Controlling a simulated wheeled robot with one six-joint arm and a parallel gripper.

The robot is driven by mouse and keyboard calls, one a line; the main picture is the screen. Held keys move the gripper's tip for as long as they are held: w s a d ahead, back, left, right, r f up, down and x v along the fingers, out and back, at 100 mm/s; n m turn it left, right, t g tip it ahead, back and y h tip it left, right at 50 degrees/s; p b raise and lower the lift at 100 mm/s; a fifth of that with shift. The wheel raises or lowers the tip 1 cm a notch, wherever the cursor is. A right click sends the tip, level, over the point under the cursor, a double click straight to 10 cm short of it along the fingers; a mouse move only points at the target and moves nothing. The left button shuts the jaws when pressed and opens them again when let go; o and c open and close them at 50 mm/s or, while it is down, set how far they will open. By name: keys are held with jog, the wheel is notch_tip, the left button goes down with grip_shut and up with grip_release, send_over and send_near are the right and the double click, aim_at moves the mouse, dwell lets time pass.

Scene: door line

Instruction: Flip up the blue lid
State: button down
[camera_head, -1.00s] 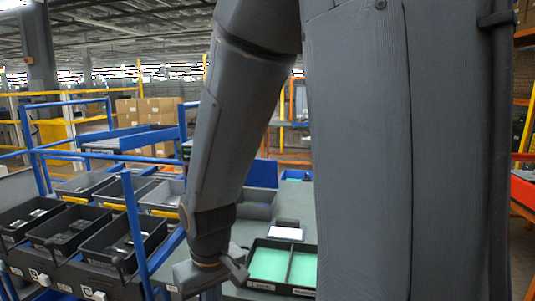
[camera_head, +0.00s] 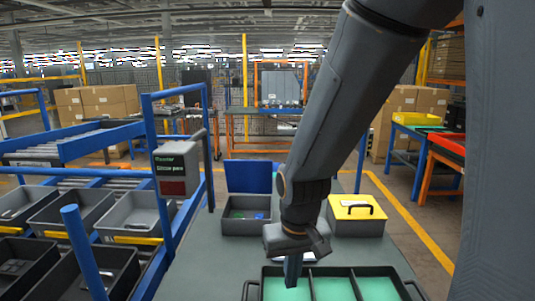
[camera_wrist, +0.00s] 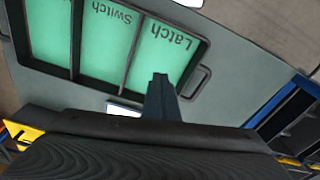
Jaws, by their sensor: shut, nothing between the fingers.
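The blue lid (camera_head: 249,176) stands raised at the back edge of a grey box (camera_head: 236,226) on the table in the head view. Small green and blue pieces lie in that box. My gripper (camera_head: 293,270) points down over the front tray, to the right of and nearer than the box, apart from the lid. It is shut and empty. In the wrist view the shut fingers (camera_wrist: 160,85) point toward the tray. At the right edge of the wrist view a blue edge shows; I cannot tell whether it is the lid.
A black tray (camera_head: 310,271) with green compartments stands at the table front; the wrist view reads "Latch" and "Switch". A box with a yellow lid (camera_head: 357,206) and black handle is right. A sign post (camera_head: 178,167) and grey bins (camera_head: 130,214) stand left. Bare table lies left of the tray.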

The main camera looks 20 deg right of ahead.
jog(key=w+r+m+t+h+b, duration=0.1)
jog(key=w+r+m+b, duration=0.3)
jog(key=w, duration=0.7)
jog(key=w+r+m+t+b, duration=0.1)
jog(key=w+r+m+t, duration=0.3)
jog(key=w, duration=0.8)
jog(key=m+h+b, duration=0.1)
jog(key=m+b, duration=0.4)
jog(key=m, duration=0.8)
send_near(247, 164)
notch_tip(247, 164, up, 2)
jog(key=shift+t, duration=0.4)
jog(key=p+x, duration=0.1)
jog(key=x, duration=0.4)
jog(key=p+x, duration=0.1)
jog(key=x, duration=0.3)
jog(key=shift+w+d, duration=0.15)
jog(key=shift+w, duration=0.35)
